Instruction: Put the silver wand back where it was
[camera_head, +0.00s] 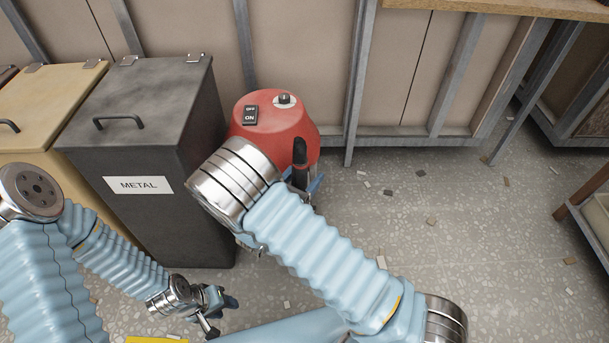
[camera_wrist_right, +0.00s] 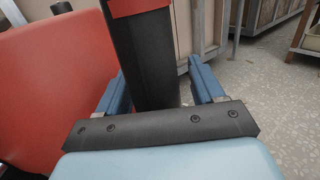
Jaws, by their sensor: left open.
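I cannot make out a silver wand for certain in either view. A red canister (camera_head: 272,128) with an OFF/ON switch stands on the floor beside the metal bin, and its red side (camera_wrist_right: 50,85) fills the left of the right wrist view. A black upright bar (camera_wrist_right: 148,60) with a red top stands in front of it; its black part (camera_head: 300,152) shows at the canister's right side. My right gripper (camera_head: 308,184) is there, its two blue fingers (camera_wrist_right: 160,90) apart on either side of the bar, with a gap at the right. My left gripper (camera_head: 215,308) is low over the floor, open.
A dark grey lidded bin (camera_head: 150,100) labelled METAL stands left of the canister, beside a tan bin (camera_head: 45,105). A panelled wall with metal posts (camera_head: 362,85) is behind. A wooden bench top (camera_head: 500,8) is at upper right. The debris-strewn floor (camera_head: 480,235) is otherwise open.

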